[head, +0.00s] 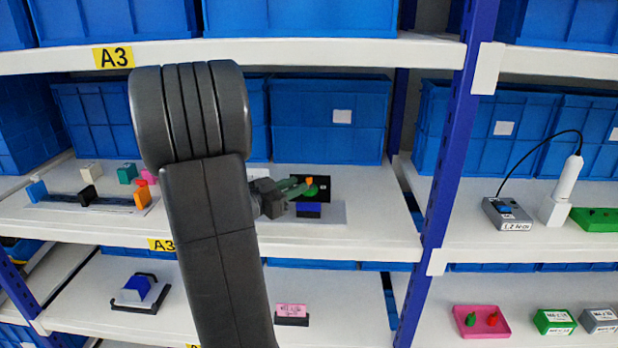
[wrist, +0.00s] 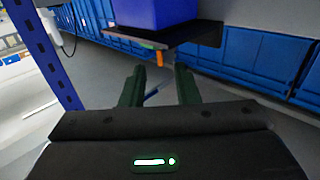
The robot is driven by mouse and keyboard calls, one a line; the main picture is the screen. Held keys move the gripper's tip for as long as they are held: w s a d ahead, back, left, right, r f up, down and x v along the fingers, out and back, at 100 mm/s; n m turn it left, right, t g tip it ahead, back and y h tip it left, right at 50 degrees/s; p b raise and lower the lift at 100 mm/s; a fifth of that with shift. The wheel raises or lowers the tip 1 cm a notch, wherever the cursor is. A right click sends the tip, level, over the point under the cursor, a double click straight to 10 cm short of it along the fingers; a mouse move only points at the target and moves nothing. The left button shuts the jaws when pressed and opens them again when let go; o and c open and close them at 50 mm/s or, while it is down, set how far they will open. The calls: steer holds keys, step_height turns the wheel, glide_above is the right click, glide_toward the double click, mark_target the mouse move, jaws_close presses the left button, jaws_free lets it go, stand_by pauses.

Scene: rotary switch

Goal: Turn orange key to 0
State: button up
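The small orange key (head: 309,181) stands on a black panel (head: 324,186) on the middle shelf, with green next to it. A blue block (head: 308,210) is just in front of and below the panel. In the wrist view the orange key (wrist: 160,58) projects from the dark panel's edge (wrist: 190,42), and the blue block (wrist: 158,14) shows beyond it. My gripper (head: 290,187) is close to the key from the left. In the wrist view its two green fingers (wrist: 159,68) are apart, with the key in the gap ahead, not visibly touched. Any 0 mark is too small to read.
A board with several coloured blocks (head: 60,205) lies at the left of the same shelf. Blue bins (head: 330,105) stand behind. A blue upright (head: 455,150) is on the right. A grey labelled box (head: 507,214) and white wand (head: 565,185) stand beyond it.

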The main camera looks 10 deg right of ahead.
mark_target(309, 179)
steer(key=shift+x, duration=2.75)
jaws_close()
